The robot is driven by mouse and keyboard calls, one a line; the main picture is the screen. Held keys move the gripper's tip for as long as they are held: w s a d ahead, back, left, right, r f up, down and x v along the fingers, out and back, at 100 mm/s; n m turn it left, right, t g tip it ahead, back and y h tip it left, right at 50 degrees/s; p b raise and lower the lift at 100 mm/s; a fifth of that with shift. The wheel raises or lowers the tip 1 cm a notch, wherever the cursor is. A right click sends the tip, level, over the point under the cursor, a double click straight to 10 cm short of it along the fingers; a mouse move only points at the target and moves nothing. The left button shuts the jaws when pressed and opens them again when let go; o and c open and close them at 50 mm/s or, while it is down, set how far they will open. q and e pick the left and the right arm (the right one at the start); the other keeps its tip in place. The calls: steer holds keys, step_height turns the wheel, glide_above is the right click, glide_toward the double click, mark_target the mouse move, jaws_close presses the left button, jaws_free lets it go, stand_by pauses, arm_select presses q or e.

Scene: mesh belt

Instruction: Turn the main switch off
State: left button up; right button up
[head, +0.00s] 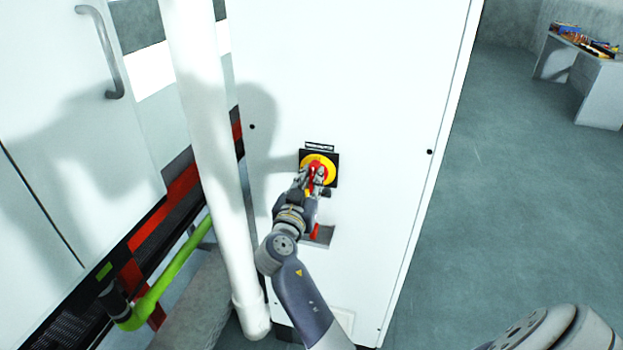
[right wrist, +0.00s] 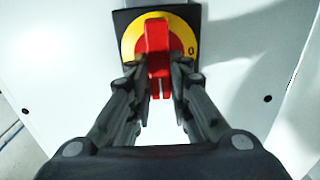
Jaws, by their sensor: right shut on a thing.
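The main switch has a red handle (right wrist: 157,48) on a yellow round disc (right wrist: 130,38) and a black square plate (right wrist: 192,14). It also shows in the head view, where the yellow disc (head: 306,160) sits on the front of a white cabinet (head: 370,90). In the wrist view the handle stands upright, and a "0" mark is at the disc's right. My right gripper (right wrist: 158,75) is shut on the red handle, one finger on each side. In the head view my right gripper (head: 315,180) hides part of the handle. My left gripper is not in view.
A thick white pipe (head: 215,140) runs down left of the cabinet. A small grey holder (head: 323,238) with a red item (head: 316,231) is below the switch. A green bar (head: 178,270) is at lower left. Open floor (head: 500,200) lies right; a white table (head: 598,85) stands beyond.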

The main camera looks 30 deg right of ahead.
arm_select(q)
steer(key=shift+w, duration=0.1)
arm_select(e)
jaws_close()
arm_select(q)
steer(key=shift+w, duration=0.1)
arm_select(e)
steer(key=shift+w+n+b, duration=0.1)
steer(key=shift+n+b, duration=0.4)
steer(key=shift+n, duration=0.4)
steer(key=shift+w+a+n+b, duration=0.1)
steer(key=shift+n+b, duration=0.3)
steer(key=shift+n, duration=0.8)
steer(key=n, duration=0.3)
steer(key=shift+w+a+f+n, duration=0.1)
steer(key=shift+w+a+n, duration=0.05)
steer(key=shift+n, duration=0.25)
arm_select(q)
steer(key=p, duration=0.2)
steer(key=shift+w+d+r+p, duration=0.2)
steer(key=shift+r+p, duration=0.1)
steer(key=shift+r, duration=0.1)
arm_select(e)
steer(key=n, duration=0.9)
steer(key=shift+w+f+n, duration=0.15)
steer(key=shift+f+n, duration=0.2)
steer(key=shift+n, duration=0.05)
